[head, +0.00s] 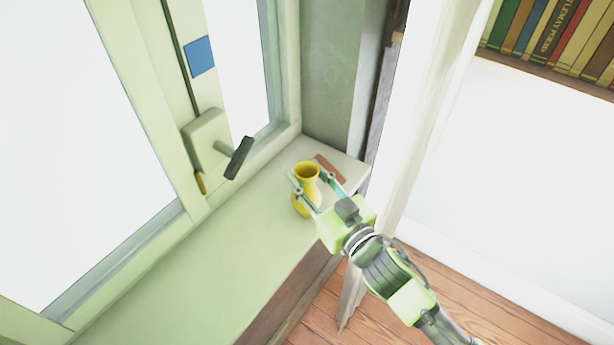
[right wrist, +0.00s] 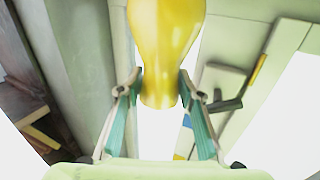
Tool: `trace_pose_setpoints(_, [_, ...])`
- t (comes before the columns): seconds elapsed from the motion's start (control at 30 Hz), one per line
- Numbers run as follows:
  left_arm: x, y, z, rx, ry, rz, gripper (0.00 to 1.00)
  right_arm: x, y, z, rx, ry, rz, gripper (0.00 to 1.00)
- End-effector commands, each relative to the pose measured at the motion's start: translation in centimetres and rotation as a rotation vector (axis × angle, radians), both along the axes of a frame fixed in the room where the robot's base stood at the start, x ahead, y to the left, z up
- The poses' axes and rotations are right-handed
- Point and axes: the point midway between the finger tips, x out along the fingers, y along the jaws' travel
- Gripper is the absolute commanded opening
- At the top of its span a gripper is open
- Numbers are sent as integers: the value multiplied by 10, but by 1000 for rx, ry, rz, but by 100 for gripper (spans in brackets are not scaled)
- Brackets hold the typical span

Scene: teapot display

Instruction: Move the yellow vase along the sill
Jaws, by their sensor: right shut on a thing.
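The yellow vase (head: 305,199) is at the far end of the pale window sill (head: 225,262), near the corner. My right gripper (head: 315,184) reaches it from the lower right, with one finger on each side of its neck. In the right wrist view the vase (right wrist: 165,45) fills the upper middle, between the teal-padded fingers of the gripper (right wrist: 160,88), which is shut on it. The vase looks about upright; whether its base touches the sill is hard to tell. My left gripper is not in view.
A window handle (head: 238,158) juts out from the frame above the sill. A flat brown-red piece (head: 329,167) lies behind the vase near the sill's end. The nearer sill is clear. Bookshelves (head: 545,68) stand at upper right.

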Motion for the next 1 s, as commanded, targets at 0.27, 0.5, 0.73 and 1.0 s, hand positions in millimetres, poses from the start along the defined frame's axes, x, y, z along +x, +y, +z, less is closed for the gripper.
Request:
trace_pose_setpoints(0.27, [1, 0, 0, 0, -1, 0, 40, 0, 0, -4, 2, -6, 1, 0])
trace_pose_setpoints(0.5, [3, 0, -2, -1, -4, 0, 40, 0, 0, -9, 0, -2, 0, 44])
trace_pose_setpoints(0.73, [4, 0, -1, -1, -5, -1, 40, 0, 0, -9, 0, -2, 0, 51])
trace_pose_setpoints(1.0, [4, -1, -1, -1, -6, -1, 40, -6, -4, -7, 1, -1, 0, 51])
